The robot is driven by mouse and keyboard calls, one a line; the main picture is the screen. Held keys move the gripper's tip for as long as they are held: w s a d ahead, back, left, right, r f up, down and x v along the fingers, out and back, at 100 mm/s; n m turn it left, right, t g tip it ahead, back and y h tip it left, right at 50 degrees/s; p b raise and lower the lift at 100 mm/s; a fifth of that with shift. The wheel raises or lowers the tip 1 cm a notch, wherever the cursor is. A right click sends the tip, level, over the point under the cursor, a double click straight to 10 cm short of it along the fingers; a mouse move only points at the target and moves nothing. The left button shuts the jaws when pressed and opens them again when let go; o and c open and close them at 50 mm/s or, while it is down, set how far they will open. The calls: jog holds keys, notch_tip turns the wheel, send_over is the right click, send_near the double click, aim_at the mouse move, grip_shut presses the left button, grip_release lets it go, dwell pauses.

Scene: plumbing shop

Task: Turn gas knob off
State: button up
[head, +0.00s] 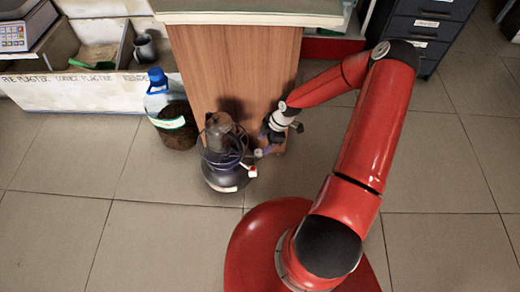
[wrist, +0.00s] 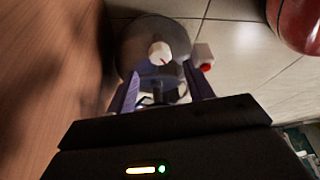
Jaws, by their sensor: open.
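A dark gas appliance (head: 222,155) with a round base and a cylindrical upper part stands on the floor against the wooden counter side. A round pale knob (head: 259,153) sticks out on its right side; in the wrist view the knob (wrist: 160,53) shows a short red mark on its face. Beside it is a small white fitting with a red end (head: 251,171), also in the wrist view (wrist: 204,57). My gripper (head: 270,144) is close to the knob, from the right. In the wrist view its fingers (wrist: 164,95) are apart and empty, with the knob beyond their tips.
The wooden counter (head: 235,65) rises close beside my gripper. A blue-capped bottle (head: 172,112) stands left of the appliance. White bins (head: 85,92) are at the back left and dark drawers (head: 425,28) at the back right. Tiled floor in front is clear.

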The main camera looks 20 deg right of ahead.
aim_at(259, 152)
jog(key=x, duration=0.5)
jog(key=shift+f, duration=0.1)
jog(key=c, duration=1)
